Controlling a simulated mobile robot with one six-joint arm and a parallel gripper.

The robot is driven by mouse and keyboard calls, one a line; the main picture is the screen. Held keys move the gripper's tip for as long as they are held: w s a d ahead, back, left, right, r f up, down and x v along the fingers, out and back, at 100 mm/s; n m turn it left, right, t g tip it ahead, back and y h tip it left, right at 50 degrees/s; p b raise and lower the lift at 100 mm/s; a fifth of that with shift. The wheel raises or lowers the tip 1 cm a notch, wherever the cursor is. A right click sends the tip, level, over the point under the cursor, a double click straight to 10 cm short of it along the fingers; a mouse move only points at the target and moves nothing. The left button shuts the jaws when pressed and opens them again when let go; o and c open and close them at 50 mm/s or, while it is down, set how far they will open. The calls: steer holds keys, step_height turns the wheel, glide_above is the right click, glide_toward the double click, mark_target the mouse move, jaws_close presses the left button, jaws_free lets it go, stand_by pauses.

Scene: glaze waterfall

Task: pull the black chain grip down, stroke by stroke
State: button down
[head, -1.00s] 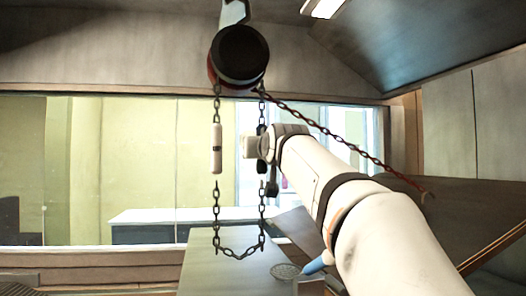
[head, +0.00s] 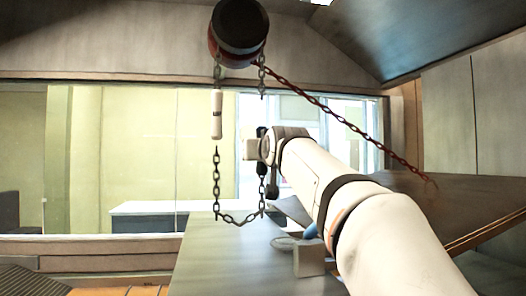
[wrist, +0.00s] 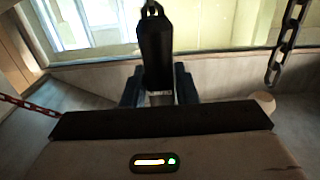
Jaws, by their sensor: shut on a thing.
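The black chain grip (head: 261,168) hangs on the right-hand strand of the chain, below the dark round drum (head: 238,32). My gripper (head: 260,148) is at this grip in the head view and partly hides it. In the wrist view the black grip (wrist: 156,45) stands upright between the fingers of my gripper (wrist: 158,88), which are shut on it. A pale grip (head: 216,114) with a dark band hangs on the left-hand strand, higher than the black one. The loose chain loop (head: 238,219) sags below both.
A long table (head: 215,265) stands below, with a small pale box (head: 310,259) and a round dish (head: 284,243) near my arm. A window (head: 140,150) fills the back.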

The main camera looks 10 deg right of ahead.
step_height(320, 180, down, 9)
steer(key=b, duration=0.7)
steer(key=shift+r, duration=0.25)
step_height(320, 180, up, 17)
steer(key=p, duration=1.4)
steer(key=shift+r+p, duration=0.1)
steer(key=shift+p, duration=0.3)
step_height(320, 180, down, 17)
steer(key=b, duration=1.5)
steer(key=shift+f+b, duration=0.2)
steer(key=shift+b, duration=0.1)
